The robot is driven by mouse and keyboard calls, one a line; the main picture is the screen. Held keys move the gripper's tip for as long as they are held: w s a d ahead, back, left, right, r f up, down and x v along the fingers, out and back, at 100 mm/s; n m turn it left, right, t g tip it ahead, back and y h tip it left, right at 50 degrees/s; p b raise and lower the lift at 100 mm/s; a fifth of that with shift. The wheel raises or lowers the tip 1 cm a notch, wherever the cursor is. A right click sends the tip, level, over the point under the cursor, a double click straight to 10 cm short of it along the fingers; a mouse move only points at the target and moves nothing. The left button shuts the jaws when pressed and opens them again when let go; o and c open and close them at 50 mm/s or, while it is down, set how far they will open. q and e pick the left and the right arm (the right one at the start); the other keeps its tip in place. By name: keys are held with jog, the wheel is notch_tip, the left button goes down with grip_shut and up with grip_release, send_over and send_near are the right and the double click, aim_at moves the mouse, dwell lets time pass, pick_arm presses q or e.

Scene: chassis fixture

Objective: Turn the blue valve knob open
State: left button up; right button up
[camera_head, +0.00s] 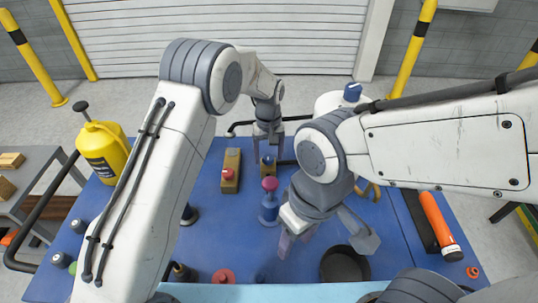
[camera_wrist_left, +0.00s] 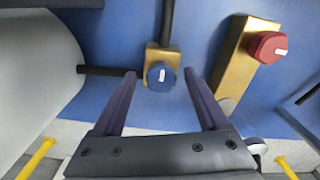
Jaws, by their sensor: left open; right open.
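The blue valve knob (camera_wrist_left: 160,76) with a white mark sits on a brass body (camera_wrist_left: 163,57) with dark pipes in the left wrist view. In the head view the knob (camera_head: 268,160) is partly hidden below my left gripper (camera_head: 268,143). In the left wrist view my left gripper (camera_wrist_left: 160,74) is open, its two fingers on either side of the knob with gaps; whether they are down at its height I cannot tell. My right gripper (camera_head: 326,242) is open and empty over the front right of the blue table.
A red knob (camera_head: 228,173) on a brass plate is left of the valve. A blue post with a magenta top (camera_head: 269,184) stands in front. A yellow jug (camera_head: 103,150) is at left, a dark bowl (camera_head: 344,264) in front, an orange cylinder (camera_head: 436,222) at right.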

aim_at(269, 158)
pick_arm(q)
notch_tip(269, 158, up, 10)
jog(key=b, duration=0.1)
jog(key=shift+b, duration=0.4)
jog(key=shift+r, duration=0.1)
jog(key=s+r+m, duration=0.1)
jog(key=s+r, duration=0.1)
jog(key=s, duration=0.3)
jog(key=s+r+m, duration=0.1)
jog(key=s+m, duration=0.1)
jog(key=s, duration=0.4)
jog(key=s+d+r+m, duration=0.1)
jog(key=s+r+m, duration=0.1)
jog(key=s, duration=0.4)
jog(key=shift+r+h, duration=0.3)
jog(key=s+a+f+m, duration=0.1)
jog(key=s+a+m, duration=0.1)
jog(key=s, duration=0.6)
jog(key=s+a+f+m, duration=0.1)
jog(key=s+a+m, duration=0.2)
jog(key=s, duration=0.6)
jog(key=shift+s+a+f, duration=0.3)
jog(key=shift+a+f, duration=0.05)
jog(key=shift+a, duration=0.15)
